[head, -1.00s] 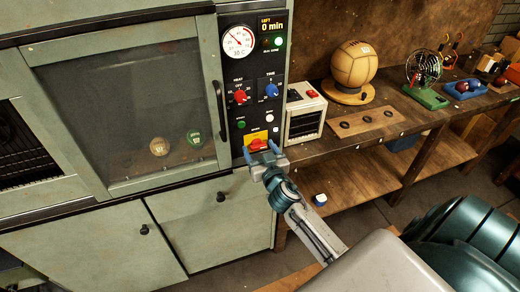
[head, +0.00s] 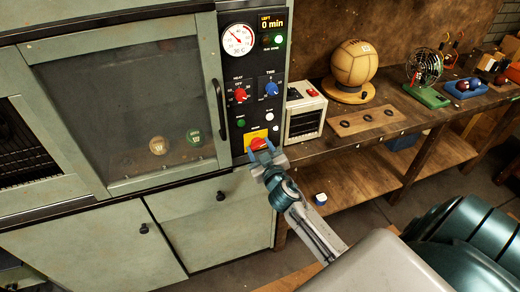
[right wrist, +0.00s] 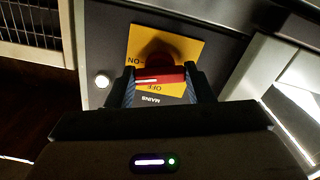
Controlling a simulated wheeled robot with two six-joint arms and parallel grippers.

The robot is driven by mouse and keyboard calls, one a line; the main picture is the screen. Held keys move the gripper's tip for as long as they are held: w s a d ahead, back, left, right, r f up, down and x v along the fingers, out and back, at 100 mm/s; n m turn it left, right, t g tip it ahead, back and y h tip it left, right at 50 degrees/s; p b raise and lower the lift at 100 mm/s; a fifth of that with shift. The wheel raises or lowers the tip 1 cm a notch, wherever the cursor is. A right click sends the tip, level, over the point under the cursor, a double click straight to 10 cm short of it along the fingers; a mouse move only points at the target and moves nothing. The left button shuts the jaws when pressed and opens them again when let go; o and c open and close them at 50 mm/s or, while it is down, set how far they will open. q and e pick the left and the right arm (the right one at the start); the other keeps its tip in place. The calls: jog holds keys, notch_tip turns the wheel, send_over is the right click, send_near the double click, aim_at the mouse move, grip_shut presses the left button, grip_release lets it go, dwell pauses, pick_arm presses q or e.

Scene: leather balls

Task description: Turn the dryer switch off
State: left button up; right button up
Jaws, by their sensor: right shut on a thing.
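The dryer's main switch is a red knob (head: 259,143) on a yellow plate (head: 251,135), low on the dark control panel. It also shows in the right wrist view as a red handle (right wrist: 160,76) on a yellow plate (right wrist: 188,50) with ON and OFF lettering. My right gripper (head: 264,157) is at the switch, its blue fingers on either side of the handle. In the right wrist view the gripper (right wrist: 162,88) is shut on it. The fingers hide part of the plate. My left gripper is in neither view.
The panel above has a dial (head: 238,40), a red heat knob (head: 241,95), a blue time knob (head: 271,89) and a display (head: 271,22) reading 0 min. A small white box (head: 304,112) stands close right of the panel. The dryer door (head: 130,105) is closed, with balls behind its glass.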

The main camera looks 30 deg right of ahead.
jog(key=n, duration=0.6)
jog(key=shift+n+p, duration=0.3)
jog(key=shift+p, duration=0.05)
jog(key=n, duration=0.3)
jog(key=shift+n+p, duration=0.3)
jog(key=shift+p, duration=0.1)
jog(key=shift+n+p, duration=0.5)
jog(key=shift+n, duration=1.4)
jog(key=o, duration=1)
jog(key=shift+c, duration=0.2)
jog(key=b+v, duration=0.3)
jog(key=v, duration=0.8)
jog(key=shift+b, duration=0.3)
